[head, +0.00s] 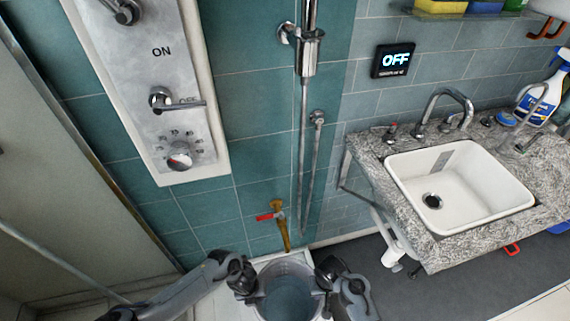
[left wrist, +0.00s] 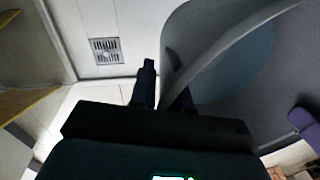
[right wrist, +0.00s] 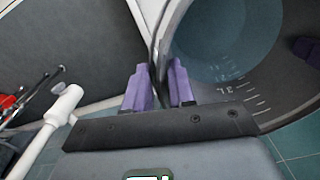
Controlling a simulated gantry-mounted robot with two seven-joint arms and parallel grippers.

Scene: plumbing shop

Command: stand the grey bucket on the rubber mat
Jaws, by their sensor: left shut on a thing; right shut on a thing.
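The grey bucket (head: 286,268) is at the bottom centre of the head view, upright below the brass tap, with bluish water inside. My left gripper (head: 248,284) is shut on its left rim, and my right gripper (head: 326,276) is shut on its right rim. The bucket wall runs between the fingers in the left wrist view (left wrist: 182,62) and in the right wrist view, where scale marks show inside (right wrist: 245,97). Whether its base touches the floor is hidden. The dark grey rubber mat (head: 460,290) lies on the floor to the right, under the sink.
A brass tap with a red handle (head: 279,220) is on the wall just behind the bucket. A stone counter (head: 440,248) with a white sink (head: 460,190) overhangs the mat; a white pipe (head: 390,245) hangs below it. A floor drain (left wrist: 105,50) shows in the left wrist view.

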